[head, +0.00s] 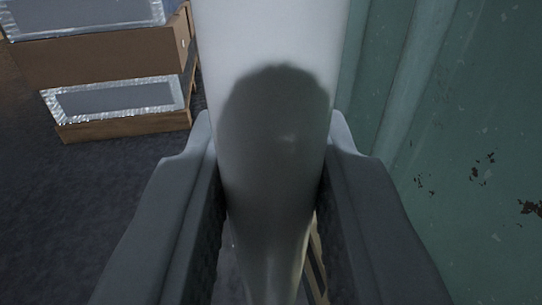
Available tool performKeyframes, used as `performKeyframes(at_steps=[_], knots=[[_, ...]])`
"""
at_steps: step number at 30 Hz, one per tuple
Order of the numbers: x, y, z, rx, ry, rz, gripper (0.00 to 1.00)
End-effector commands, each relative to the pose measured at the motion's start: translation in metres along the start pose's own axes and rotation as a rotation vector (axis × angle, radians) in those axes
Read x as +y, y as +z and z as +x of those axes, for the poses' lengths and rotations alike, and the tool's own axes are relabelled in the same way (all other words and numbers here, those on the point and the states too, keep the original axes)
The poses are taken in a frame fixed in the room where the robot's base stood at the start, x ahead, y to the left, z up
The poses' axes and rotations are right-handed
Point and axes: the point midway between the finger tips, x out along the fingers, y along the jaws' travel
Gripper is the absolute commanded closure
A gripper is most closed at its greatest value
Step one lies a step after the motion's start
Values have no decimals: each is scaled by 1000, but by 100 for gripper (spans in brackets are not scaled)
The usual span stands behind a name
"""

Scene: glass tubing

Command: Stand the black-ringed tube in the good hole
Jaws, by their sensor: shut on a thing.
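A thick, pale white-grey tube (270,45) fills the middle of the head view and runs from the top edge down between my fingers. A dark rounded shadow lies across its middle. My gripper (272,170) is shut on the tube, with one grey finger against each side. No black ring shows on the visible part of the tube. Its upper end is out of the picture, and its lower part narrows away toward the bottom edge. No hole or holder can be made out; what is beneath the tube is mostly hidden by it and my fingers.
Stacked brown boxes (98,62) with silvery-edged grey panels stand at the upper left on a pallet. A green, chipped-paint metal surface (470,150) rises close on the right. Dark floor (60,200) lies open at the left. A slatted edge shows at the bottom, right of the tube.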

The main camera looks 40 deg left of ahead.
Motion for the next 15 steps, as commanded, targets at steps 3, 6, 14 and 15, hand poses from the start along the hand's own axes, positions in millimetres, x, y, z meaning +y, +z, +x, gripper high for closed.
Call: performKeyframes(at_steps=[3, 6, 14, 15], knots=[[8, -1, 1, 1, 2, -1, 100], [13, 0, 2, 1, 2, -1, 100], [27, 0, 6, 1, 0, -1, 100], [29, 0, 6, 1, 0, -2, 100]])
